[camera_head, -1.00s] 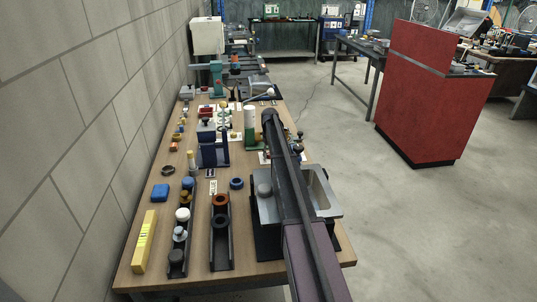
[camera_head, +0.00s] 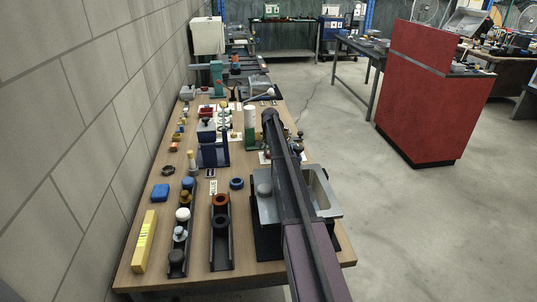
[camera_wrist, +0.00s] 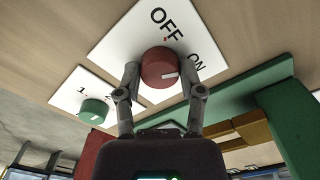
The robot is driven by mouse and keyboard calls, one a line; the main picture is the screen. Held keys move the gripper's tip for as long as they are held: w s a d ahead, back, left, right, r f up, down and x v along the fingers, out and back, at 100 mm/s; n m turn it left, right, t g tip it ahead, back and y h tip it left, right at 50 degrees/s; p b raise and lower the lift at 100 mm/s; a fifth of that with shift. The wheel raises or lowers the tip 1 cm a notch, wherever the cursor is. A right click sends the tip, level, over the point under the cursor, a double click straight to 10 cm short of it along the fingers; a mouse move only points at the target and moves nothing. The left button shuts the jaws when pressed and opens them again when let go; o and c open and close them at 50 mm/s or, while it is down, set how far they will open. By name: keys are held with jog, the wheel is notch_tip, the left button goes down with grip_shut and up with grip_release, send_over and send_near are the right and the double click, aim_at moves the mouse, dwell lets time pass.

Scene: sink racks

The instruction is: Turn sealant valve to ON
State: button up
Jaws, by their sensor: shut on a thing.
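The plate bears the words OFF and ON. The name of the valve is not readable. In the head view my arm reaches forward over the table, and the knob and fingers are hidden there.
A green knob (camera_wrist: 94,111) on a numbered plate is at left in the wrist view, with a green frame (camera_wrist: 275,85) at right. In the head view, a metal basin (camera_head: 322,191) lies beside my arm. Black racks (camera_head: 221,255) and a yellow block (camera_head: 144,240) stand left.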

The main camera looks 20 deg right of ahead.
jog(key=shift+w+a+m, duration=0.1)
jog(key=shift+a+m, duration=0.15)
jog(key=shift+m, duration=1.05)
jog(key=o, duration=1.2)
jog(key=shift+w, duration=0.1)
jog(key=shift+c, duration=0.2)
jog(key=shift+d, duration=0.1)
